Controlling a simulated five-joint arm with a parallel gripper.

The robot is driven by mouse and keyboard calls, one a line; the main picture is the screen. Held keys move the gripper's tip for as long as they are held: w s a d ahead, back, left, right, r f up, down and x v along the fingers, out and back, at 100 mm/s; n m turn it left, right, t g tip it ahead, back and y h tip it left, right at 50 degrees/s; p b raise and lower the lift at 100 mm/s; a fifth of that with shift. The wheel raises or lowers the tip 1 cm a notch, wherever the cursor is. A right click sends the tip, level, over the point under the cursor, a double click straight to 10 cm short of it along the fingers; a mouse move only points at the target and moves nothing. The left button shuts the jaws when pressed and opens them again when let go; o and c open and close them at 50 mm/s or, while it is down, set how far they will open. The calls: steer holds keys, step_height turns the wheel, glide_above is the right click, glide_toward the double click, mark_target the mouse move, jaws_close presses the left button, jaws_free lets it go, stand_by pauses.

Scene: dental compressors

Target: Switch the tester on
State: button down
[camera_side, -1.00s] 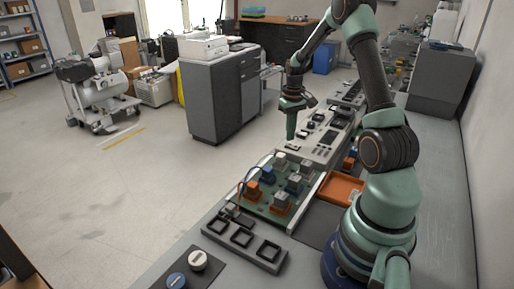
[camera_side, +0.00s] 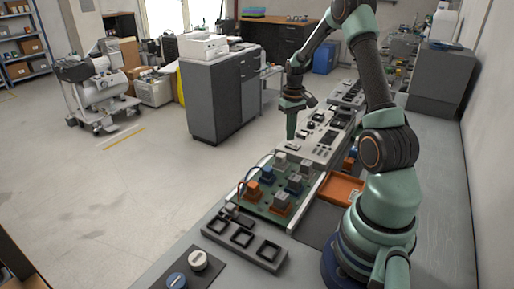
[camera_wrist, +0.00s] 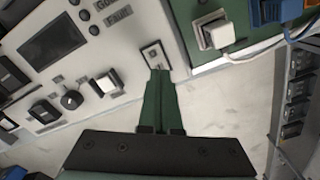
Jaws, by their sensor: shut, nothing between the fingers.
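The tester (camera_side: 322,150) is a pale panel on the bench. In the wrist view, the tester (camera_wrist: 108,52) shows a dark display (camera_wrist: 53,42), round dark lamps, labels that seem to read GOOD and FAULT, and black knobs. A small switch (camera_wrist: 154,54) in a framed plate sits at its corner near the green board. My gripper (camera_side: 291,137) points down over the end of the tester, its green fingers shut and empty. In the wrist view, the tip of my gripper (camera_wrist: 160,74) overlaps the switch's lower edge; I cannot tell whether it touches. The switch's position is unclear.
A green board (camera_side: 270,201) with orange, blue and grey blocks lies in front of the tester. An orange tray (camera_side: 342,189) is to its right. A dark holder with square openings (camera_side: 243,243) and a plate with two round knobs (camera_side: 187,270) are nearer.

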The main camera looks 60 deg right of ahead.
mark_target(289, 144)
steer(key=shift+f, duration=0.95)
stand_by(0.6)
steer(key=shift+r, duration=3.55)
steer(key=w+a+r+n+t+h, duration=0.1)
steer(key=a+r, duration=0.4)
steer(key=a, duration=0.3)
steer(key=w+a+r+n+t, duration=0.1)
steer(key=a+r+n, duration=0.1)
steer(key=a+r, duration=0.4)
steer(key=s+a+r+n+t, duration=0.1)
steer(key=s+a, duration=0.2)
steer(key=a, duration=0.5)
steer(key=s+a+n+t+y, duration=0.1)
steer(key=s+a+n+t, duration=0.1)
steer(key=a, duration=0.6)
steer(key=shift+s+a+r+t, duration=0.3)
steer(key=shift+s+a+r, duration=0.1)
steer(key=shift+s, duration=0.15)
